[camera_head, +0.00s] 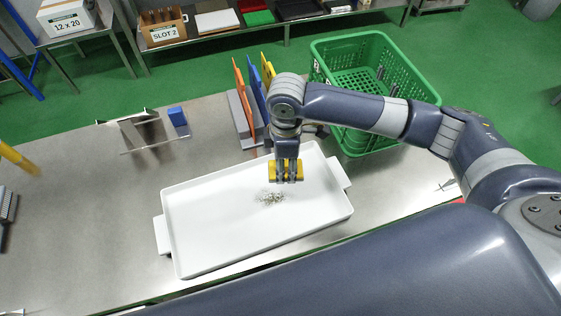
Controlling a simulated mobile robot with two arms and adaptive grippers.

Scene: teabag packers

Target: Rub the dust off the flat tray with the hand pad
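The flat white tray (205,235) lies at a slant on the steel table, with a handle at each short end. A small patch of grey-brown dust (271,197) lies near the middle of its floor. My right gripper (287,177) points down over the far part of the tray, with its fingers shut on the yellow hand pad (274,171). The pad is just beyond the dust in the picture; I cannot tell whether it touches the tray. My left gripper is not in view.
A green crate (392,128) stands at the table's far right, behind my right arm. Orange, blue and yellow upright boards in a grey holder (239,118) stand behind the tray. A metal stand (140,130) and blue block (177,116) are further left. The table left of the tray is mostly clear.

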